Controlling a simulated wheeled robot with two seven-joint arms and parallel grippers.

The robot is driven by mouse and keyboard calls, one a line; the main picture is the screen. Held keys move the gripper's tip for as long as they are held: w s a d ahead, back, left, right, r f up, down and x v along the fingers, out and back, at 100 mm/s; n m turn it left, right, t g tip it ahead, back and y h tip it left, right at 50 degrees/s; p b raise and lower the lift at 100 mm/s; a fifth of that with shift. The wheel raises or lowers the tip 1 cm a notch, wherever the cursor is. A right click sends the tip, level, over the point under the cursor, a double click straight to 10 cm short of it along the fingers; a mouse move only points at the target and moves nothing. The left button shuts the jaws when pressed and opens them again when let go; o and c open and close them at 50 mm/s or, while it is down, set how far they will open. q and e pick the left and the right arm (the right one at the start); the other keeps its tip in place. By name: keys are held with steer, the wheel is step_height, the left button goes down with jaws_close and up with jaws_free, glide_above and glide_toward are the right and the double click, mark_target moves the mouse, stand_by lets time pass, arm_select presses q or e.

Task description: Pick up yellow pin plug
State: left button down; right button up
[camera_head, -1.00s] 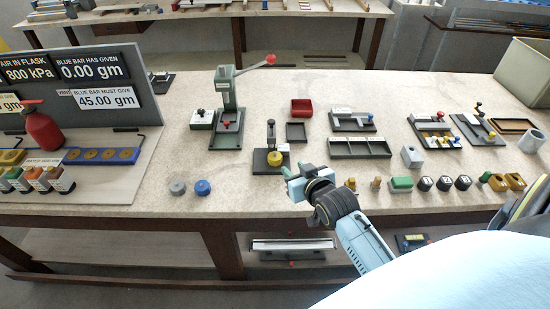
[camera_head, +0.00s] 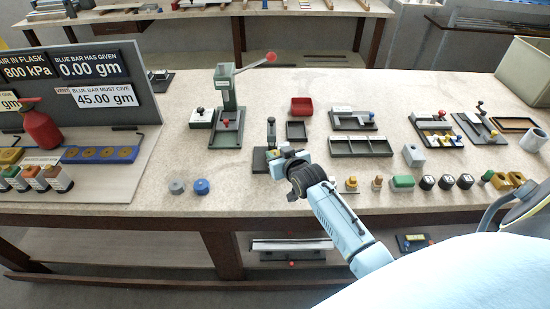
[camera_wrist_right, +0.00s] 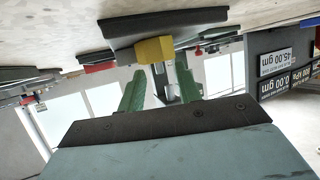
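In the right wrist view, which is upside down, a yellow block-like piece (camera_wrist_right: 154,49) sits at a dark base plate (camera_wrist_right: 165,24), just beyond my right gripper's green fingertips (camera_wrist_right: 160,80). The fingers are apart with a gap between them, and I see nothing clamped. In the head view my right gripper (camera_head: 284,160) is at the front of the small dark post fixture (camera_head: 271,135) and hides the yellow piece there. Another small yellow piece (camera_head: 351,184) stands in the front row; I cannot tell which one is the pin plug. My left gripper is not in view.
A green lever press (camera_head: 227,115) stands left of the fixture. Grey (camera_head: 177,187) and blue (camera_head: 201,187) round pieces lie near the front edge. A dark divided tray (camera_head: 361,147) and a row of small parts are to the right.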

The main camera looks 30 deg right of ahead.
steer(key=shift+w, duration=0.15)
jaws_close()
steer(key=shift+r, duration=0.1)
stand_by(0.3)
